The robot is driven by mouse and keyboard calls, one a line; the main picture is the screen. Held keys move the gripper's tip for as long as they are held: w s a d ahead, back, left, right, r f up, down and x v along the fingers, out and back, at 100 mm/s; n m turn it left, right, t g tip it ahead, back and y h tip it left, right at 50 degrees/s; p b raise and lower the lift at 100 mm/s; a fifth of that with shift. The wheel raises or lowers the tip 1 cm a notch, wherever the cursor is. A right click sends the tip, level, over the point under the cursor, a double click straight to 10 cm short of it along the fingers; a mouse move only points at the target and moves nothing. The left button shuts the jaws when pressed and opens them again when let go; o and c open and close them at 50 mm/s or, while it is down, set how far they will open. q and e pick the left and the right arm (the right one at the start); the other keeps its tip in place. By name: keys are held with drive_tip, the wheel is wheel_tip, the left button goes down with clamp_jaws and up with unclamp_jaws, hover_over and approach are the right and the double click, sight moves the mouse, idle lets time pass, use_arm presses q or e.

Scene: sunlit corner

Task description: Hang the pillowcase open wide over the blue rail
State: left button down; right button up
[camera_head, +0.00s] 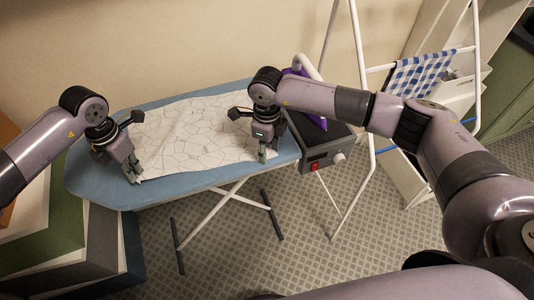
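The pillowcase (190,130), white with a thin dark crackle pattern, lies spread on the blue ironing board (95,182). My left gripper (134,176) points down at its front left corner. My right gripper (266,155) points down at its front right edge. The fingertips of both look close together at the cloth, but I cannot tell whether either pinches it. The blue rail (386,149) shows as a short blue stretch on the white drying rack (359,50) at the right; my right arm hides part of the rack.
A dark box with a red switch (315,166) and a purple iron (318,121) stand at the board's right end. A blue checked cloth (420,74) hangs on the rack. Coloured boxes (60,228) stand at the left. The tiled floor in front is partly clear.

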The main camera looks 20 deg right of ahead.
clamp_jaws()
idle(0.8)
idle(1.9)
drive_tip(key=shift+r, duration=2.55)
